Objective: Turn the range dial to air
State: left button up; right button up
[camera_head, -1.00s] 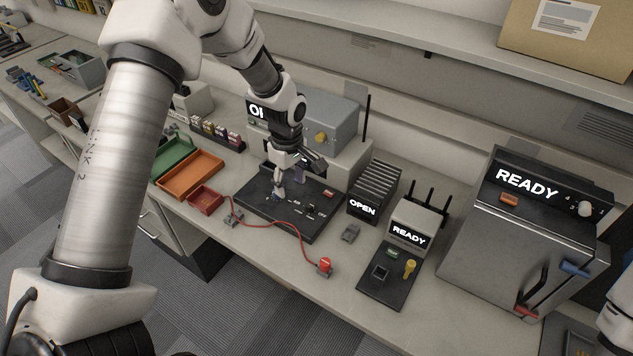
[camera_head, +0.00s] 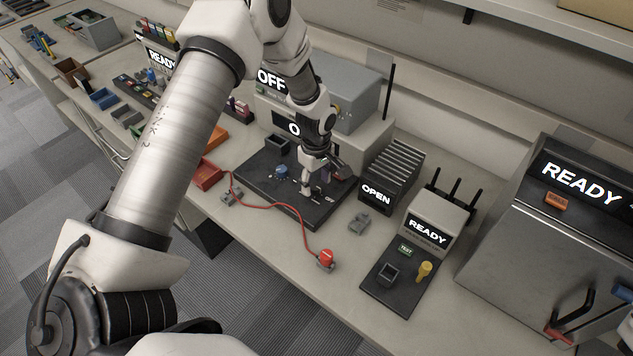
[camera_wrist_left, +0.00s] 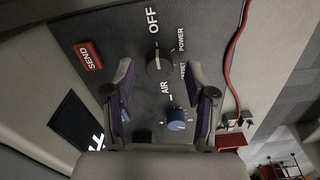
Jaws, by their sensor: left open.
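The black panel (camera_head: 262,188) lies flat on the bench. It carries a blue dial (camera_head: 281,171), which also shows in the left wrist view (camera_wrist_left: 176,117) with AIR printed beside it; which mark it points at is too small to tell. My left gripper (camera_head: 313,192) is over the panel, right of the blue dial in the head view. In the left wrist view my open left gripper (camera_wrist_left: 161,68) has its fingertips either side of the black knob. My right gripper is out of view.
A red SEND button (camera_wrist_left: 88,55) sits on the panel. The OPEN rack (camera_head: 393,168) and READY box (camera_head: 431,220) stand to the right. A grey cabinet (camera_head: 345,85) rises behind.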

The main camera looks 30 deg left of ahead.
pick_arm(q)
jog(key=shift+s+f, duration=0.1)
jog(key=shift+f, duration=0.35)
jog(key=shift+w+f, duration=0.2)
jog(key=shift+f, duration=0.15)
jog(key=shift+s+r, duration=0.1)
grip_shut()
